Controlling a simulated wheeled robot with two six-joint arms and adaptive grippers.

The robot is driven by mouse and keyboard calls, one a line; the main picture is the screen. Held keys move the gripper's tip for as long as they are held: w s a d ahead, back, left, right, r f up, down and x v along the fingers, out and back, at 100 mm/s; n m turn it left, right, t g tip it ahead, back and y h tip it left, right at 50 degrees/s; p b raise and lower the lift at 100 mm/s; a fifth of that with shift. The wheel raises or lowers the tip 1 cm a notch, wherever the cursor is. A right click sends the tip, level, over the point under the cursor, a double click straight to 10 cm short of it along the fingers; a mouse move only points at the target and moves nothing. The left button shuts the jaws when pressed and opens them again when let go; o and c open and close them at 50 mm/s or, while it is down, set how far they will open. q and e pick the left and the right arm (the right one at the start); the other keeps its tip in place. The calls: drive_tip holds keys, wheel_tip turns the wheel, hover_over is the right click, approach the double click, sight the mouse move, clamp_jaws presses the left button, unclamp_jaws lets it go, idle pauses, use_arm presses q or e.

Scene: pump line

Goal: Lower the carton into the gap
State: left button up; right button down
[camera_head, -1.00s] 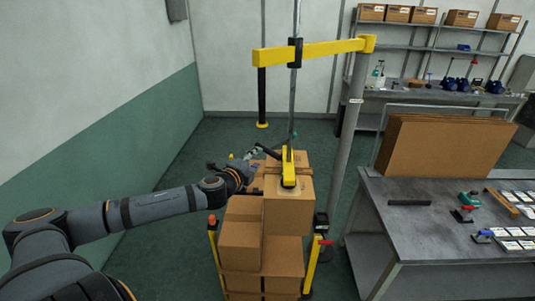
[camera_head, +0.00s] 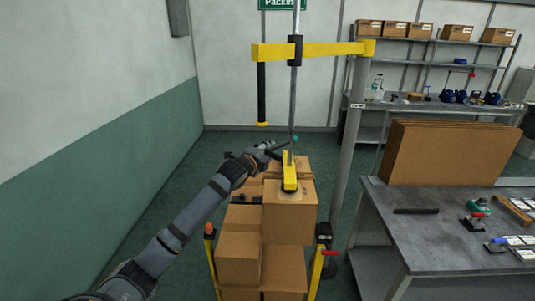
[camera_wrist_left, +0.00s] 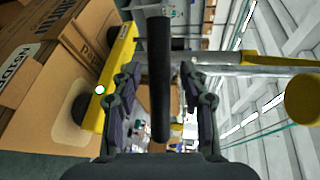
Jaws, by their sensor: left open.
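The carton (camera_head: 289,220) is a brown box under the yellow lifter head (camera_head: 289,172), whose pad sits on its top. It stands against other brown cartons (camera_head: 238,258) in the stack; the gap is not clearly visible, and I cannot tell whether the carton hangs or rests. My left gripper (camera_head: 277,148) is beside the lifter head, above the stack. In the left wrist view the open fingers (camera_wrist_left: 160,100) are on either side of the black handle (camera_wrist_left: 160,60), with space at both sides. The yellow lifter head (camera_wrist_left: 108,80) is to the left. My right gripper is out of view.
A vertical rod (camera_head: 297,85) rises from the lifter to a yellow boom (camera_head: 315,50) on a grey post (camera_head: 348,160). A grey bench (camera_head: 400,240) with flat cardboard (camera_head: 450,152) stands at right. Floor at left is clear.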

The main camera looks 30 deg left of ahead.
use_arm(q)
drive_tip(key=shift+s, duration=0.1)
clamp_jaws()
wheel_tip(320, 180, down, 9)
drive_tip(key=b, duration=0.4)
drive_tip(key=shift+r, duration=0.1)
drive_tip(key=shift+a+f, duration=0.1)
drive_tip(key=shift+f, duration=0.1)
drive_tip(key=shift+r, duration=0.1)
unclamp_jaws()
drive_tip(key=shift+r, duration=0.1)
